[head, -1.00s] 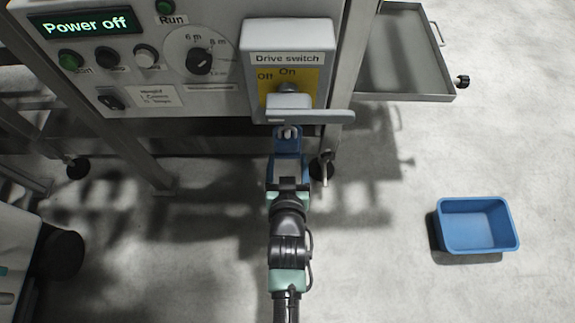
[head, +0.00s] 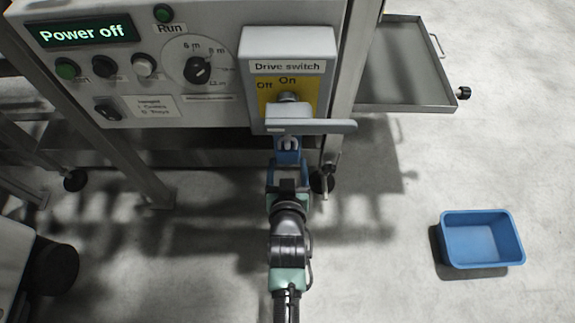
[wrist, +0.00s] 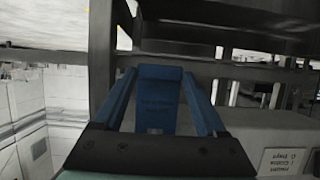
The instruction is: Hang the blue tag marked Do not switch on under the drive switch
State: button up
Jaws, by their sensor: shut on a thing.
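The drive switch (head: 289,80) is a grey box on the panel with a yellow plate lettered Off and On. Its grey lever (head: 310,125) lies level across the lower part of the box. My gripper (head: 287,172) is just below the lever, shut on the blue tag (head: 288,150). In the wrist view the tag (wrist: 158,100) sits between the two blue fingers, with dark lettering too small to read. In the head view the tag's top meets the region under the lever; I cannot tell whether it touches or hangs on anything there.
The panel display (head: 84,31) reads Power off, with buttons and a dial (head: 197,70) beside it. A blue bin (head: 482,240) stands on the floor at right. A grey tray (head: 408,75) juts out at the upper right. A machine leg (head: 150,180) stands left of my arm.

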dwell(0.3)
jog(key=o, duration=1.3)
jog(key=shift+c, duration=0.2)
jog(key=shift+s, duration=0.1)
jog(key=p+v, duration=0.6)
jog(key=v, duration=0.6)
jog(key=shift+s+r, duration=0.25)
jog(key=shift+s, duration=0.1)
